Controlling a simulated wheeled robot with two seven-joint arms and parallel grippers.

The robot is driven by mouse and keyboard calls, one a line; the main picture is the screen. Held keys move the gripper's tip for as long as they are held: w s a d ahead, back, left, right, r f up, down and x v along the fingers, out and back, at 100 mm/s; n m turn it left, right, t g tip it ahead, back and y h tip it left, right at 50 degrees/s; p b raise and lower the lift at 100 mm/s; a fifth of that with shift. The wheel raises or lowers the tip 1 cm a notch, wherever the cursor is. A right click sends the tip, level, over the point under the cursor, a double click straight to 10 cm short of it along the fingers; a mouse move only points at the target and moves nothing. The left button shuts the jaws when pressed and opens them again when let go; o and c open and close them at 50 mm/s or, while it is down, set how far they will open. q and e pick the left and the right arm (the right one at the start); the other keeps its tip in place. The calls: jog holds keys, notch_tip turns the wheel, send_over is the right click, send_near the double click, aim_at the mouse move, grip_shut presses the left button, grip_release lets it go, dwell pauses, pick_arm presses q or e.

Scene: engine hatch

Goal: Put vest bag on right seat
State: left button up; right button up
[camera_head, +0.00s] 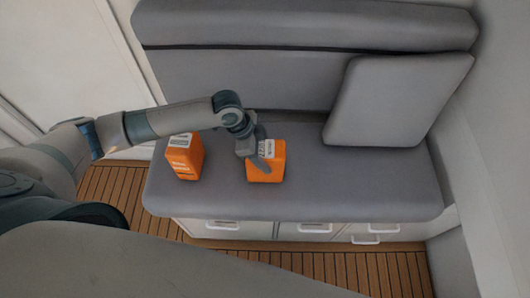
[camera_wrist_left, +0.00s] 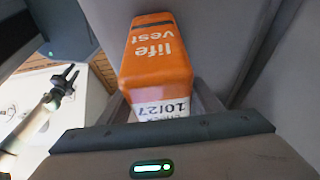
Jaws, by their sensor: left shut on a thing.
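An orange life vest bag (camera_head: 266,166) with a white label is at the middle of the grey bench seat (camera_head: 330,185). My left gripper (camera_head: 264,150) is shut on this bag from above. In the left wrist view the same bag (camera_wrist_left: 157,55) shows its "life vest" lettering and sits between the fingers. I cannot tell whether it touches the seat or is just above it. A second orange vest bag (camera_head: 184,158) stands upright on the seat's left part. In the left wrist view, a pale part with dark prongs (camera_wrist_left: 65,85) looks like my right gripper; its opening is unclear.
A loose grey cushion (camera_head: 397,100) leans on the backrest (camera_head: 240,75) at the right. The seat between the held bag and the cushion is clear. Drawers with white handles (camera_head: 315,228) are below the seat, over a slatted wooden floor (camera_head: 115,190).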

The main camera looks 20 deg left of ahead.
pick_arm(q)
jog(key=shift+f, duration=0.15)
jog(key=o, duration=1.5)
jog(key=b+v, duration=0.2)
jog(key=v, duration=1)
